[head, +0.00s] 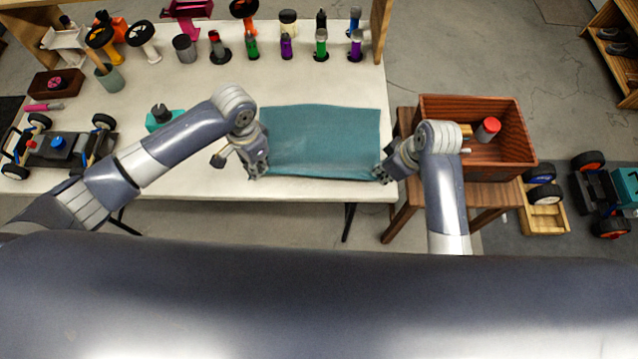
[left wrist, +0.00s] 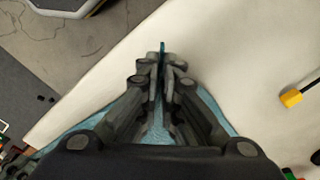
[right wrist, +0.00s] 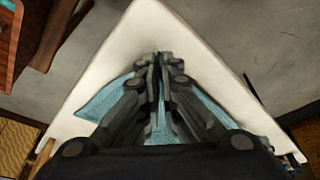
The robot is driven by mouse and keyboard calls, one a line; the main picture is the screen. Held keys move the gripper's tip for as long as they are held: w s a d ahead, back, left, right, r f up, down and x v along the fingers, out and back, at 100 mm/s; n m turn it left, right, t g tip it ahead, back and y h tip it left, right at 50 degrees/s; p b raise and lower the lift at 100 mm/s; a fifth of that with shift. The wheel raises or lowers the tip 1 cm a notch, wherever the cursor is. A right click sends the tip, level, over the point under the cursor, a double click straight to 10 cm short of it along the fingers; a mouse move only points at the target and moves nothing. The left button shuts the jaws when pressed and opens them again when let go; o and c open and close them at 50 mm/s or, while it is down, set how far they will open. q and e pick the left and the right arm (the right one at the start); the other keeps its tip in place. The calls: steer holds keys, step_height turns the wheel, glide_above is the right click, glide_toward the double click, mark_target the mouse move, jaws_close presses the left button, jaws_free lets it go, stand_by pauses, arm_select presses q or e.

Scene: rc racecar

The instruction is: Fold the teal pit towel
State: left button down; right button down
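The teal pit towel (head: 322,140) lies spread as a wide rectangle on the white table, near its front right corner. My left gripper (head: 258,172) is at the towel's front left corner. In the left wrist view its fingers (left wrist: 161,68) are pressed together with a thin teal edge of the towel (left wrist: 163,47) showing between the tips. My right gripper (head: 381,175) is at the front right corner. In the right wrist view its fingers (right wrist: 158,66) are close together on the cloth, and the towel (right wrist: 100,108) spreads out beside them.
A wooden crate (head: 431,125) with a red-capped can (head: 487,129) stands on a stool to the right. Several shock absorbers (head: 286,46) stand along the table's back. A car chassis (head: 60,146) and a teal box (head: 164,120) are at the left.

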arm_select(q)
steer(key=shift+r, duration=0.2)
arm_select(e)
steer(key=shift+r, duration=0.15)
